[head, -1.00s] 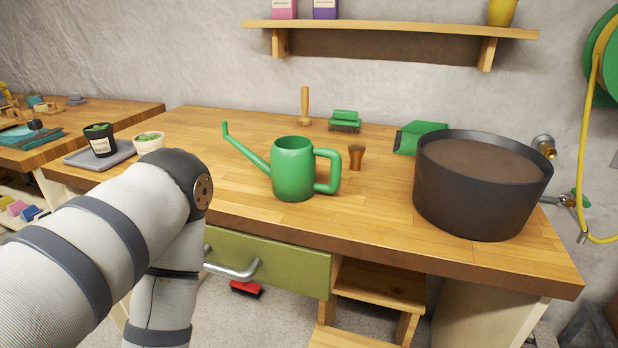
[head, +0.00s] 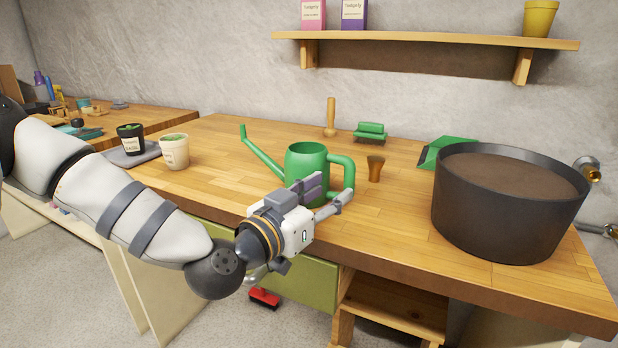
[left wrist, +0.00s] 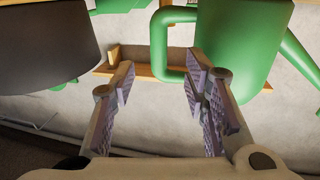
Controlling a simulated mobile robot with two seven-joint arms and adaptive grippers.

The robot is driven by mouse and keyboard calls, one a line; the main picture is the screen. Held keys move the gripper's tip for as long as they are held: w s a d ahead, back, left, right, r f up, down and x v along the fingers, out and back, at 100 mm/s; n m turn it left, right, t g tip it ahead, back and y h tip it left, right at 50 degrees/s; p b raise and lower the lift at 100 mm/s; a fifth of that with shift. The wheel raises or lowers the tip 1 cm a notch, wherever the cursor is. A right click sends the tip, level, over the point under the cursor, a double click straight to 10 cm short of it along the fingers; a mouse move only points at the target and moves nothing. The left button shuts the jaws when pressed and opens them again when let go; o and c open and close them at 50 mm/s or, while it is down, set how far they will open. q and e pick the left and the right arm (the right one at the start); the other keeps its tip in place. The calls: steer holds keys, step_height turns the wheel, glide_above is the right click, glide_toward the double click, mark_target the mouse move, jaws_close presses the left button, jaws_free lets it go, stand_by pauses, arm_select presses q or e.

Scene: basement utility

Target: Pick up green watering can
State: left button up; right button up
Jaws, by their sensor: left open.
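The green watering can (head: 306,162) stands upright near the front edge of the wooden workbench (head: 215,160). Its spout points left and its handle is on the right. My left gripper (head: 329,191) is open in front of the can and covers part of its lower body. In the left wrist view the can (left wrist: 232,40) is at the upper right. Its loop handle shows in the gap between the open fingers (left wrist: 160,88), towards their tips. I cannot tell whether any finger touches the can. My right gripper is not in view.
A large dark pot of soil (head: 500,215) stands to the right. A pale pot (head: 174,153) stands left.

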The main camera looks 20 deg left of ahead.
mark_target(348, 163)
arm_select(q)
steer(key=x, duration=0.4)
steer(key=shift+w+d+f+b, duration=0.15)
steer(key=shift+w+f+b, duration=0.15)
steer(key=shift+f+b, duration=0.1)
steer(key=shift+w+d+r, duration=0.1)
steer(key=shift+w, duration=0.3)
steer(key=shift+r, duration=0.1)
jaws_close()
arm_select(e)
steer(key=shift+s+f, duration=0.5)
arm_select(q)
step_height(348, 163, up, 4)
steer(key=shift+s+f+p, duration=0.1)
steer(key=shift+p, duration=0.35)
steer(key=s+a+r+p, duration=0.3)
steer(key=s+a+r, duration=0.4)
steer(key=s+r, duration=0.2)
steer(key=shift+v, duration=1.45)
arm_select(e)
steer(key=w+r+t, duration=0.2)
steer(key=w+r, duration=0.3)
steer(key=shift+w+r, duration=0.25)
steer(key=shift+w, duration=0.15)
